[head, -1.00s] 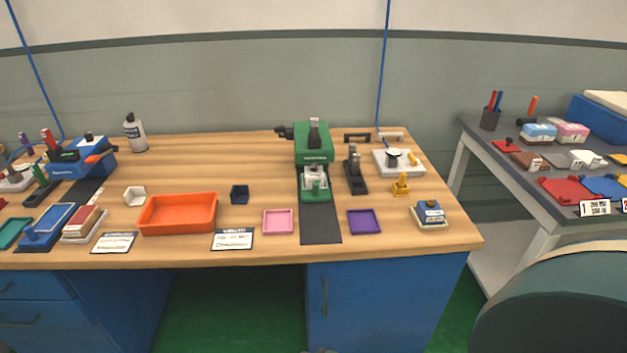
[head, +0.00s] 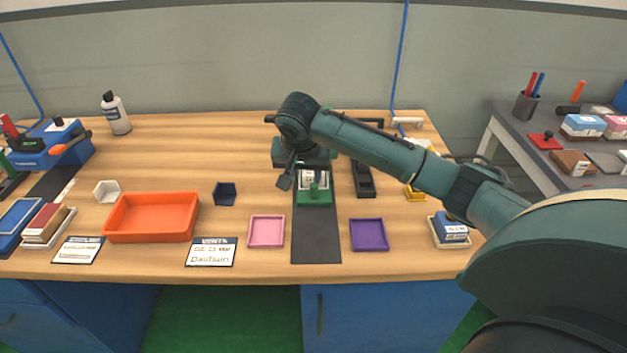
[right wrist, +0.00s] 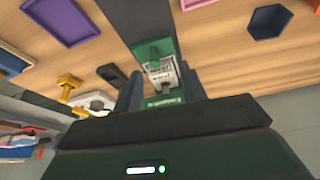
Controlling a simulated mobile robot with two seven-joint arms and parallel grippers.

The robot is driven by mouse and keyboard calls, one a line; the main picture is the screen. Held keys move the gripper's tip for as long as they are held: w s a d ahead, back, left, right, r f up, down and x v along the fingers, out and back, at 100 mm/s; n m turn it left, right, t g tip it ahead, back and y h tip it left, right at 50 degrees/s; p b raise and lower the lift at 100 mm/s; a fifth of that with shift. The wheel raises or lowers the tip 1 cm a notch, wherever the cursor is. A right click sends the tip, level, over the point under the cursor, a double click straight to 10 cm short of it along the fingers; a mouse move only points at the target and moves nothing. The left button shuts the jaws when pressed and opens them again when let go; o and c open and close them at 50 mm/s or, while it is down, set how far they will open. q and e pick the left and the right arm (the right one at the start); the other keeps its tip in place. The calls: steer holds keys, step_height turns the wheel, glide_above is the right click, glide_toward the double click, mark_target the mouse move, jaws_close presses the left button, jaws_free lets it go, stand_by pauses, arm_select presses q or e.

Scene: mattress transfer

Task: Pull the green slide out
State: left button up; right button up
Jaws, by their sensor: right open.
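The green slide (head: 314,194) sticks out of the front of the green machine (head: 322,164), over a dark strip. It has a green knob and carries a white printed piece. My right gripper (head: 287,180) hangs at the machine's front left in the head view, and my arm hides much of the machine. In the right wrist view the gripper's two fingers (right wrist: 160,76) are apart. The slide (right wrist: 148,49) shows beyond and between them, with no visible contact. My left gripper is not in view.
A pink tray (head: 266,232) and a purple tray (head: 369,235) flank the dark strip (head: 316,240), which is clear in front of the slide. A black stamp-like tool (head: 364,180) stands close on the right. An orange bin (head: 150,217) and a dark blue hexagonal cup (head: 225,193) are left.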

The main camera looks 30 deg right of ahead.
mark_target(314, 185)
steer(key=shift+m, duration=0.6)
steer(key=w+d+f, duration=0.1)
steer(key=f, duration=0.2)
steer(key=w+d+f, duration=0.2)
steer(key=f, duration=0.1)
steer(key=w+d+f, duration=0.1)
steer(key=d+f, duration=0.1)
steer(key=f, duration=0.2)
steer(key=shift+w+d, duration=0.25)
jaws_close()
steer(key=shift+h, duration=0.3)
